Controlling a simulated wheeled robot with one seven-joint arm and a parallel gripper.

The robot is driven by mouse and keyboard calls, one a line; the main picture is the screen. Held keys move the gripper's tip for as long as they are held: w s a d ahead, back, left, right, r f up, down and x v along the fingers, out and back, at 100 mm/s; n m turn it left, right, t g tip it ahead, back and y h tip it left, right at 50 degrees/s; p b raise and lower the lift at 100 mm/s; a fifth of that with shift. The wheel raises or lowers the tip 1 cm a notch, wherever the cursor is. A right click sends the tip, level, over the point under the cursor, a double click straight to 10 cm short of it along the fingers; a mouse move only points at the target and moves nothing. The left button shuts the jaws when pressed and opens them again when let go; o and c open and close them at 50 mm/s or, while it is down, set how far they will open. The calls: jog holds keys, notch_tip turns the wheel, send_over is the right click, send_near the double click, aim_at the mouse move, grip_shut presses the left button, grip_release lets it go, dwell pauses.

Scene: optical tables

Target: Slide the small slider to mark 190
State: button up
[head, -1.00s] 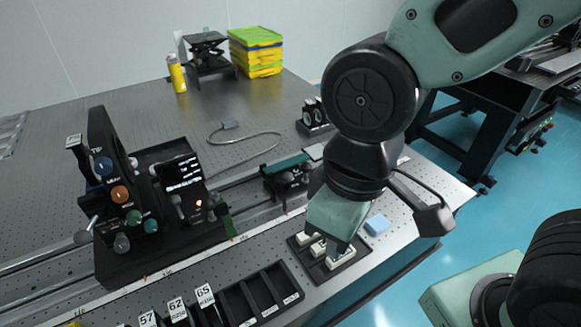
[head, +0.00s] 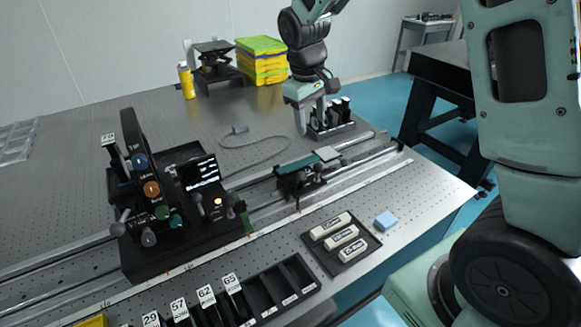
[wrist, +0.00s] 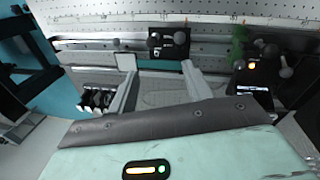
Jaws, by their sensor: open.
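The small slider (head: 302,178) is a low black carriage with dark knobs and a green top plate. It sits on the long rail (head: 355,154), right of the large instrument carriage (head: 165,215). In the wrist view the small slider (wrist: 168,43) shows as a black block beyond the fingertips. My gripper (head: 303,128) is open and empty, behind the small slider and apart from it, beside a black rack. The wrist view shows its two fingers (wrist: 157,68) spread. A pale scale strip (head: 285,224) runs along the rail's front; its numbers are too small to read.
The black rack (head: 333,122) holds several dark upright items close to my gripper. A tray (head: 341,244) of pale blocks and a blue block (head: 386,221) lie in front. Yellow-green boxes (head: 262,60) stand behind. A cable (head: 262,150) lies behind the rail.

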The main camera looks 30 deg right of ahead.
jog(key=w+d, duration=0.1)
jog(key=p, duration=0.3)
send_near(318, 164)
jog(key=f, duration=0.3)
jog(key=d+f, duration=0.1)
jog(key=f, duration=0.5)
jog(key=shift+w+d+f, duration=0.2)
jog(key=shift+d+f, duration=0.1)
jog(key=shift+f, duration=0.05)
grip_shut()
jog(key=w+d+b, duration=0.1)
jog(key=d, duration=2.5)
jog(key=shift+w+d, duration=0.15)
jog(key=shift+d, duration=0.2)
